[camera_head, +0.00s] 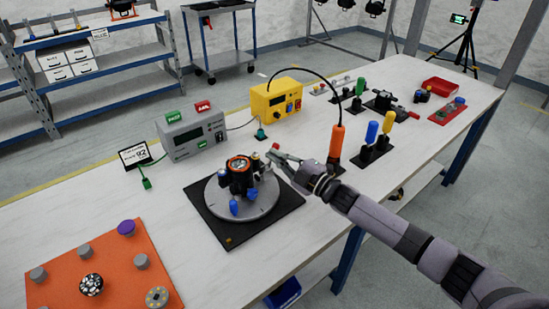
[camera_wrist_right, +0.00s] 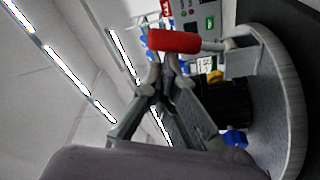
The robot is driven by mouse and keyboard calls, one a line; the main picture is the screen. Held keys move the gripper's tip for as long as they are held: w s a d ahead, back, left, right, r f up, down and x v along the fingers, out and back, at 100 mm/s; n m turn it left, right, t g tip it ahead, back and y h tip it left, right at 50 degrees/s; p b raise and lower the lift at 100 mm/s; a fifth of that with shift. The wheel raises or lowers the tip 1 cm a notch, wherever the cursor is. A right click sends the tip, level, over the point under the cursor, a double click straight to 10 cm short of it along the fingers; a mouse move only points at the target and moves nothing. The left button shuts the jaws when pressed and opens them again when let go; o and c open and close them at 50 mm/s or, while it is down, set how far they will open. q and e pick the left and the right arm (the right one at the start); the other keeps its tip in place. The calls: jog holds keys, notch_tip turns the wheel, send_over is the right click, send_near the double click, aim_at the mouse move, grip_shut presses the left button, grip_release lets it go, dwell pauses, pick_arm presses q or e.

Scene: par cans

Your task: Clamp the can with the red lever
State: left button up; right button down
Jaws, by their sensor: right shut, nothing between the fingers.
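The black can (camera_head: 237,178) stands on a round grey plate (camera_head: 262,207) over a black square base (camera_head: 222,231). Its top shows an orange ring. The red lever (camera_wrist_right: 174,41) crosses the right wrist view, on a pale metal arm at the plate's edge; its red tip (camera_head: 275,147) shows small in the head view. My right gripper (camera_head: 273,157) is shut and empty beside the lever. In the right wrist view its fingertips (camera_wrist_right: 160,72) meet just below the red grip; I cannot tell whether they touch it. My left gripper is not in view.
A grey meter (camera_head: 192,135) and a yellow box (camera_head: 277,99) stand behind the plate. An orange-handled tool (camera_head: 336,142) and blue and yellow handles (camera_head: 387,122) stand to the right. An orange board (camera_head: 110,270) with several discs lies front left.

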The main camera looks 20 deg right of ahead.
jog(key=d+m+b, duration=0.1)
jog(key=m, duration=0.1)
jog(key=w+d+f+m+t+b, duration=0.1)
jog(key=d+m, duration=0.1)
jog(key=m, duration=0.1)
jog(key=d+f+m+h+b, duration=0.1)
jog(key=m, duration=0.2)
jog(key=shift+w+d+t, duration=0.25)
jog(key=shift+w+t, duration=0.05)
jog(key=shift+t, duration=0.1)
jog(key=shift+f, duration=0.1)
dwell(0.4)
